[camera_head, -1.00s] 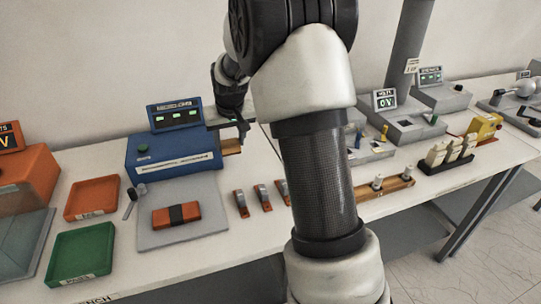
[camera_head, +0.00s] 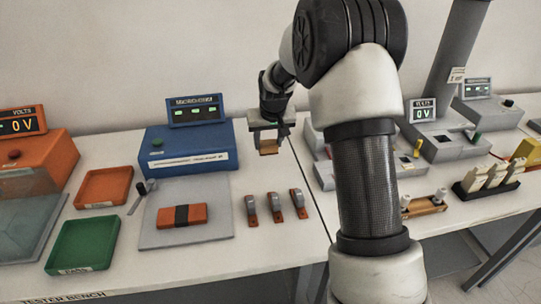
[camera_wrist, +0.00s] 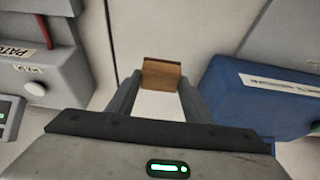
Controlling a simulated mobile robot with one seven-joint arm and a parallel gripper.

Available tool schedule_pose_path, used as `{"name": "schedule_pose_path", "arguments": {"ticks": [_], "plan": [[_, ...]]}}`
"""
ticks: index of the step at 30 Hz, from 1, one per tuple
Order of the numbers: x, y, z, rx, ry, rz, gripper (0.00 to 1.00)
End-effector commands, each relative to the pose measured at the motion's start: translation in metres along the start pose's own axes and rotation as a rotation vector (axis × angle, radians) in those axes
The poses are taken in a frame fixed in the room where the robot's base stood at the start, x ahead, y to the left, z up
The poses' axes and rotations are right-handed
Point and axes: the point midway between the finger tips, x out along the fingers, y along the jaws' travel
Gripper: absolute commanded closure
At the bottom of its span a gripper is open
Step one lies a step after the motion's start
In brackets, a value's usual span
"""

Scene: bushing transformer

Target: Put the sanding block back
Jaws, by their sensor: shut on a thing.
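My gripper (camera_head: 267,140) is shut on a small brown wooden block (camera_head: 267,148), which I take to be the sanding block. In the head view it holds the block up just right of the blue instrument box (camera_head: 182,155). The wrist view shows the block (camera_wrist: 161,75) between the tips of the two dark fingers, with pale table beneath it. The finger contacts are partly hidden in the head view.
A grey mat (camera_head: 212,227) bears an orange block with a black band (camera_head: 181,216). Several small orange-and-grey clips (camera_head: 276,206) stand right of it. An orange tray (camera_head: 104,187) and a green tray (camera_head: 84,245) lie left. Grey instruments (camera_head: 446,145) stand right.

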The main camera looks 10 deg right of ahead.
Motion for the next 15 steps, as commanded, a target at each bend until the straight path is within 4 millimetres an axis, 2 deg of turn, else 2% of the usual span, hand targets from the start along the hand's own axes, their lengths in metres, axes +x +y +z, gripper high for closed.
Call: {"name": "schedule_pose_path", "arguments": {"ticks": [7,12,15], "plan": [[0.021,0.0,0.009,0.0,-0.001,0.001,0.78],[0.042,0.0,0.018,-0.001,-0.001,0.001,0.78],[0.045,0.0,0.018,-0.001,0.002,0.001,0.78]]}}
